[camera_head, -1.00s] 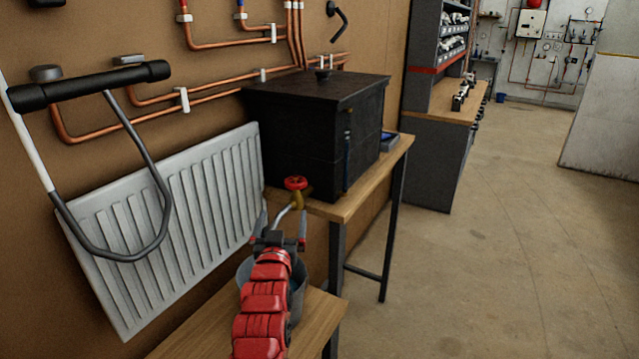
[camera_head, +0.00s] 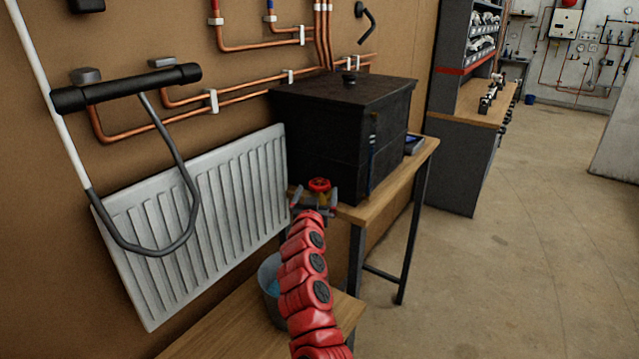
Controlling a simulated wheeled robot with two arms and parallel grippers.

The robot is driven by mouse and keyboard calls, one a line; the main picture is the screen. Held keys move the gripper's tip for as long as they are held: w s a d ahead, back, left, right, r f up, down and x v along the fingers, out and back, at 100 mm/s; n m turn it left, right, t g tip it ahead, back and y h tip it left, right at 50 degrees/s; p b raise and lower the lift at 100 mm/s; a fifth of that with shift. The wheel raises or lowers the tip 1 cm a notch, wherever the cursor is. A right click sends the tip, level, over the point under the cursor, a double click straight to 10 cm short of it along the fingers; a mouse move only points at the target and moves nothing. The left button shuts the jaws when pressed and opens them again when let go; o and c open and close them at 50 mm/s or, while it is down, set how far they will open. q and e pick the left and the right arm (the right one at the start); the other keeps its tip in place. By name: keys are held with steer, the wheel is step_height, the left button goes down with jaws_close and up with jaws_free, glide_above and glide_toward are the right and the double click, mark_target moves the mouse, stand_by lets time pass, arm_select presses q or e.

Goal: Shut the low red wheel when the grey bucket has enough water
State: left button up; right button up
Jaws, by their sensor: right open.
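The low red wheel (camera_head: 319,185) sits on a brass tap at the front left of the bench that bears the black tank. My right gripper (camera_head: 315,200) is open at the tap, with its fingers spread to either side just below and in front of the wheel. I cannot tell if they touch it. The grey bucket (camera_head: 268,271) stands on the low wooden bench below the tap, partly hidden by my red right arm. Blue water (camera_head: 275,287) shows inside it; its level is hard to judge. My left gripper is not in view.
The black tank (camera_head: 330,135) stands on the wooden bench (camera_head: 392,178). Copper pipes run along the wall. The floor at right is clear.

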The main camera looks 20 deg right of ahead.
mark_target(320, 182)
steer(key=x, duration=0.3)
steer(key=shift+w+r, duration=0.1)
steer(key=shift+w, duration=0.1)
steer(key=shift+w+d, duration=0.4)
steer(key=shift+w, duration=0.1)
